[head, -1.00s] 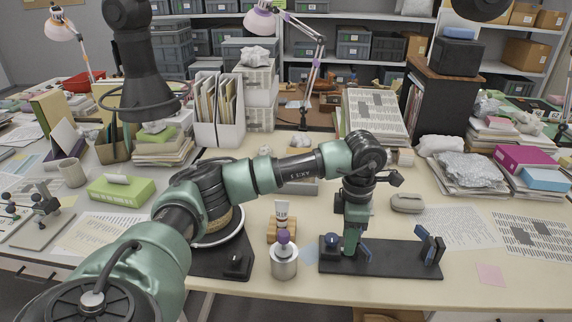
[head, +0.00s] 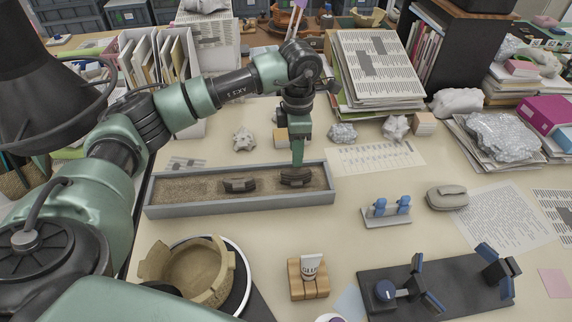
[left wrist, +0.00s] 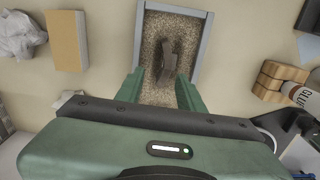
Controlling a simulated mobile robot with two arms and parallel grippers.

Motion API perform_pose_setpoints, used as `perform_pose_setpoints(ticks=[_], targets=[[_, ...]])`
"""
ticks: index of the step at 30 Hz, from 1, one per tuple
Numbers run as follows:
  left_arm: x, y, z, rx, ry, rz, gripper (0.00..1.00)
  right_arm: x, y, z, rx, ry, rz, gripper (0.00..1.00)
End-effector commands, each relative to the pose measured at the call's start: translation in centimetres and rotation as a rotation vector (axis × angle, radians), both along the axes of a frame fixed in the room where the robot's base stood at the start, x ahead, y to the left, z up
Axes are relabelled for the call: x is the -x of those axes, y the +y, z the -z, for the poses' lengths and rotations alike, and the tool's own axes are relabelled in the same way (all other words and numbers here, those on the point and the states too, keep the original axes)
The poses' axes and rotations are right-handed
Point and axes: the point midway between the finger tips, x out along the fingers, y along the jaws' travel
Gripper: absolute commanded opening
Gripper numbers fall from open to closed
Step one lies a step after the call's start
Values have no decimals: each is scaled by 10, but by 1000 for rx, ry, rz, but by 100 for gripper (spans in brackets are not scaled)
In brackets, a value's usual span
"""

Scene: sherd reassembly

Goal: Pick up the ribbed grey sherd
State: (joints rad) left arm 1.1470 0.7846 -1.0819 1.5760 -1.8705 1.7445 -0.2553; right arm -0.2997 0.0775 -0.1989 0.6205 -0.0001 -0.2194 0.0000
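A dark grey-brown sherd (head: 296,179) lies on the sand at the right end of a long grey tray (head: 240,208). Its surface looks ridged. A second dark sherd (head: 239,185) lies to its left in the same tray; I cannot tell for sure which is the ribbed grey one. My left gripper (head: 297,160) points down over the right-hand sherd. In the left wrist view, the gripper (left wrist: 162,84) is open, its green fingers apart, with the sherd (left wrist: 169,55) just ahead of and between the fingertips, not gripped. My right gripper is not in view.
A partly rebuilt tan pot (head: 198,272) stands on a round turntable in front of the tray. A black stand with blue clamps (head: 430,290) lies at front right.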

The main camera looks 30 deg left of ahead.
Motion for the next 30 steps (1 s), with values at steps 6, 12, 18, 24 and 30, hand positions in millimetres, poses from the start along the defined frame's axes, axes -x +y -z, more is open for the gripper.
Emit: perform_pose_setpoints(ticks=[6,12,18,24,30], targets=[[2,-2,24,1,3,1,38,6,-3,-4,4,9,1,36],[7,-5,52,0,5,1,38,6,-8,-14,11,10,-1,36],[6,-5,73,0,1,0,38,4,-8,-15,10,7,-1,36],[6,-5,74,0,0,0,38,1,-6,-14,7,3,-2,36],[6,-5,74,0,0,0,0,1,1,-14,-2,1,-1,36]])
